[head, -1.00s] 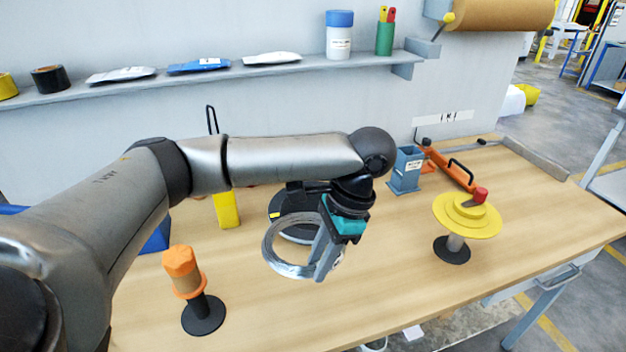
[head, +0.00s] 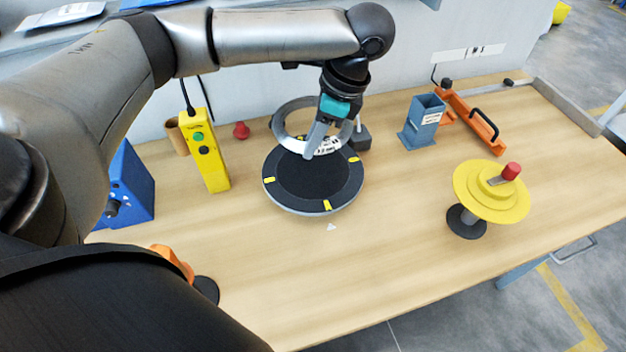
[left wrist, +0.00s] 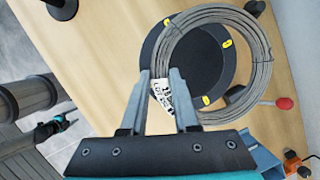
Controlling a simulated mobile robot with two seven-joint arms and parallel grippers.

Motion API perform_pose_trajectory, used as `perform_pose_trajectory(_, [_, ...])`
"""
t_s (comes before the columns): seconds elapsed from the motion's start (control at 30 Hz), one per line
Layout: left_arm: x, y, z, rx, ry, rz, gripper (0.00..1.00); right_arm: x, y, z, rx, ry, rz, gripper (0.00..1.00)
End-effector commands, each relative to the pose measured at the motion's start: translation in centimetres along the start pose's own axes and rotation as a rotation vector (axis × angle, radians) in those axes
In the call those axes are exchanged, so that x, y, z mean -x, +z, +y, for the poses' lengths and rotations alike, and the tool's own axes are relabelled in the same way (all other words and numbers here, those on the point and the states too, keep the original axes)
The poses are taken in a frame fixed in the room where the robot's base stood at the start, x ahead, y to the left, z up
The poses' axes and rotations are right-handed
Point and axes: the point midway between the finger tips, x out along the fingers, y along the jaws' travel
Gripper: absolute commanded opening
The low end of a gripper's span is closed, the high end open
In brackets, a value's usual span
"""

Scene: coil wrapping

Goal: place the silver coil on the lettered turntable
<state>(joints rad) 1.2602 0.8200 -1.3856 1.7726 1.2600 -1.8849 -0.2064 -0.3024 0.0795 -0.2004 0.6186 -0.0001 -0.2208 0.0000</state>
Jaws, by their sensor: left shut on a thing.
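The silver coil (head: 277,122) is a wire ring with a white label. My left gripper (head: 316,146) is shut on its labelled side and holds it over the back part of the turntable. The turntable (head: 310,183) is a black disc with a pale rim and yellow marks; I cannot read letters on them. In the left wrist view the coil (left wrist: 268,62) overlaps the turntable (left wrist: 203,65), with the fingers (left wrist: 160,82) at its label. I cannot tell whether coil and disc touch. A small teal part, apparently of my right gripper (left wrist: 52,128), shows at the left; its jaws are unclear.
A yellow button box (head: 205,155) and blue box (head: 130,185) stand left of the turntable. A grey-blue holder (head: 423,122), an orange tool (head: 470,120) and a yellow-topped stand (head: 490,192) are to the right.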

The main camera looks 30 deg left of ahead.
Motion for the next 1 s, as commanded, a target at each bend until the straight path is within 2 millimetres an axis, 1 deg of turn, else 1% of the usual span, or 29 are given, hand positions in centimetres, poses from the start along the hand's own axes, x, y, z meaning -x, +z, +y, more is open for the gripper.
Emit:
perform_pose_trajectory(0.03, [-1.4,-0.5,0.0,0.002,0.0,-0.002,0.0,-0.4,0.2,0.0,0.0,0.001,-0.002,0.79])
perform_pose_trajectory(0.1, [-3.1,-1.1,0.1,0.001,-0.001,-0.002,0.0,-0.7,0.2,0.1,0.0,0.001,-0.002,0.79])
perform_pose_trajectory(0.2, [-5.3,-1.9,0.2,0.001,-0.001,-0.001,0.0,-1.0,0.2,0.1,0.0,0.001,-0.002,0.79])
perform_pose_trajectory(0.3, [-7.0,-2.4,0.1,0.003,-0.003,-0.001,0.0,-1.3,0.2,0.1,0.0,0.001,-0.001,0.79])
perform_pose_trajectory(0.4, [-7.9,-2.8,0.2,0.003,-0.003,0.001,0.0,-1.5,0.2,0.1,0.0,0.001,-0.001,0.79])
perform_pose_trajectory(0.57, [-8.7,-3.0,0.2,0.003,-0.003,0.001,0.0,-1.6,0.2,0.1,0.0,0.001,0.0,0.79])
perform_pose_trajectory(0.67, [-9.7,-3.4,0.3,0.002,-0.003,0.0,0.0,-1.8,0.1,0.1,0.0,0.001,0.001,0.79])
perform_pose_trajectory(0.83, [-12.1,-4.2,0.3,0.003,-0.003,0.0,0.0,-2.3,0.1,0.1,0.0,0.002,0.003,0.79])
perform_pose_trajectory(0.9, [-12.4,-4.2,0.3,0.003,-0.003,0.0,0.0,-2.4,0.0,0.1,0.0,0.002,0.003,0.79])
perform_pose_trajectory(1.0, [-12.3,-4.2,0.3,0.003,-0.004,0.002,0.0,-2.3,-0.1,0.1,0.0,0.002,0.005,0.79])
